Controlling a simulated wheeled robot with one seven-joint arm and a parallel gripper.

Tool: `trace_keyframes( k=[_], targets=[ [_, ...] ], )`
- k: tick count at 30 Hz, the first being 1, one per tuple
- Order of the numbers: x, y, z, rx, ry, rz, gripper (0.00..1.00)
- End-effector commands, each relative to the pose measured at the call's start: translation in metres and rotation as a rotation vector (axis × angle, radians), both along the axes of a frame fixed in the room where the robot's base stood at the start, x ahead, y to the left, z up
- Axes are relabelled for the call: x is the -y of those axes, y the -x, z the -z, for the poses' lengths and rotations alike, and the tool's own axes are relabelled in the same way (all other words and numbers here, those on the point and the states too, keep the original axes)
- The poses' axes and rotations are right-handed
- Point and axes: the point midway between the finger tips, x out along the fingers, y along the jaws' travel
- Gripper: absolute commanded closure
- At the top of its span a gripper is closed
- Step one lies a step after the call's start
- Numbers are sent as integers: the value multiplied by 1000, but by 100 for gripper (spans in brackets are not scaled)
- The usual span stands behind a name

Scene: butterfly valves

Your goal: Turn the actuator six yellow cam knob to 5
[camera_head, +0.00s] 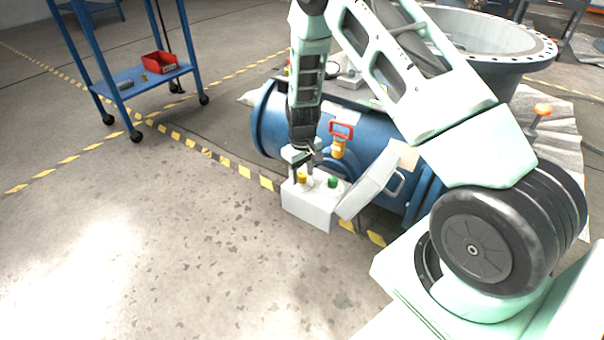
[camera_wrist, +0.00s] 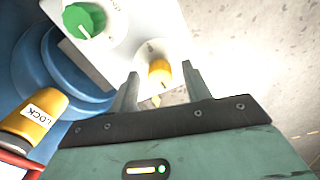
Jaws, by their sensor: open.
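The yellow cam knob (camera_wrist: 159,73) sits on the white actuator box (camera_wrist: 118,62). In the head view the same yellow knob (camera_head: 302,178) is on top of the box (camera_head: 308,206), under my gripper. My gripper (camera_wrist: 160,75) is open, with one finger on each side of the yellow knob and visible gaps between. I cannot tell whether the fingertips touch the box. A green knob (camera_wrist: 84,20) is on the same box, also seen in the head view (camera_head: 333,182). The dial numbers around the yellow knob are too blurred to read.
The box's open lid (camera_head: 369,186) leans out at its right. A blue pipe body (camera_head: 268,125) with a red-handled yellow valve lock (camera_head: 340,140) stands behind. The yellow LOCK part (camera_wrist: 36,115) is near my gripper's left. Floor at left is clear up to a blue cart (camera_head: 130,85).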

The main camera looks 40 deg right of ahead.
Motion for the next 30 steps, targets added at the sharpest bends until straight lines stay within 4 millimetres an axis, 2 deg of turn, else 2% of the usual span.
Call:
trace_keyframes(
  k=[5, 9, 10, 20, 30],
  targets=[
    [0, 0, 0, 0, 0, 0, 52],
    [0, 0, 0, 0, 0, 0, 91],
    [0, 0, 0, 0, 0, 0, 97],
    [0, 0, -2, 0, 0, 30, 96],
    [0, 0, -4, -1, 0, 235, 96]
  ],
)
